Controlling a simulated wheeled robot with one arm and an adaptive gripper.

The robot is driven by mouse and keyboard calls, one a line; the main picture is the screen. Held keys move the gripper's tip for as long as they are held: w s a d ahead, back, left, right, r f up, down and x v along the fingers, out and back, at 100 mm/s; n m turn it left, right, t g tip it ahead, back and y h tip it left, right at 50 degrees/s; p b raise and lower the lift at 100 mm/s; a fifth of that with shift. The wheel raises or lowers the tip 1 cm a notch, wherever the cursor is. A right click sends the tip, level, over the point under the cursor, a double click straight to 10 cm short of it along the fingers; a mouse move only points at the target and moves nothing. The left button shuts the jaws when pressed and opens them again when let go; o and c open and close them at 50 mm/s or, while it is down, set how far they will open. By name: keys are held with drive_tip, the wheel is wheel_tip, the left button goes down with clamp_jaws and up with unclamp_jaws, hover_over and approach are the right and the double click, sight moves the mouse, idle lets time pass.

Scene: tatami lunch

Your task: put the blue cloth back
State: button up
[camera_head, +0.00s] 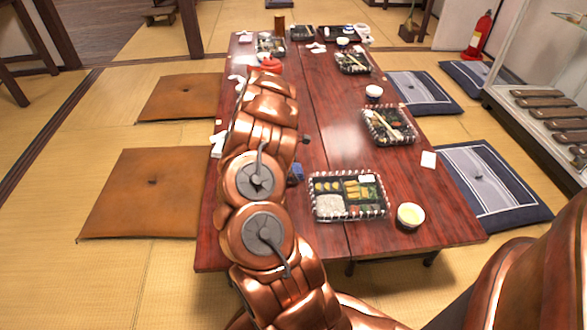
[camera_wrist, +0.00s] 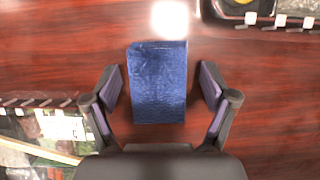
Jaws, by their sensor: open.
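The blue cloth (camera_wrist: 157,85) is a folded, dark blue rectangle lying on the red-brown table (camera_wrist: 260,110) in the wrist view. My gripper (camera_wrist: 160,90) is open, with one finger on each side of the cloth and a gap of bare table between. The fingers do not touch the cloth. In the head view only a small blue patch of the cloth (camera_head: 297,172) shows at the right edge of my copper arm, which hides most of it and my gripper.
Another bento (camera_head: 390,126), a white card (camera_head: 428,159) and a bowl (camera_head: 374,92) lie farther along the table. Orange cushions (camera_head: 148,190) and blue cushions (camera_head: 480,175) flank it.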

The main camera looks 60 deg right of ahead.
drive_tip(key=p+v, duration=0.3)
drive_tip(key=v, duration=0.9)
drive_tip(key=shift+r, duration=0.15)
drive_tip(key=w+a+r+t+y, duration=0.1)
drive_tip(key=w+a+r, duration=0.15)
drive_tip(key=a, duration=0.45)
drive_tip(key=w+a+r, duration=0.1)
drive_tip(key=a+r, duration=0.3)
drive_tip(key=a, duration=0.2)
drive_tip(key=s+a+r+m+y, duration=0.1)
drive_tip(key=s+a+r, duration=0.15)
drive_tip(key=a, duration=0.55)
drive_tip(key=s+a+r+m, duration=0.1)
drive_tip(key=a+r, duration=0.3)
drive_tip(key=a, duration=0.5)
drive_tip(key=s+a+r+m, duration=0.1)
drive_tip(key=s+a, duration=0.4)
drive_tip(key=s, duration=0.3)
drive_tip(key=s+a+r+m, duration=0.1)
drive_tip(key=s+a+m, duration=0.1)
drive_tip(key=s+a, duration=0.3)
drive_tip(key=s+a+r+m+g+y, duration=0.1)
drive_tip(key=s+a, duration=0.4)
drive_tip(key=s, duration=0.6)
drive_tip(key=shift+s+a+r+m, duration=0.2)
drive_tip(key=shift+a+r+m, duration=0.1)
drive_tip(key=shift+r+m, duration=0.35)
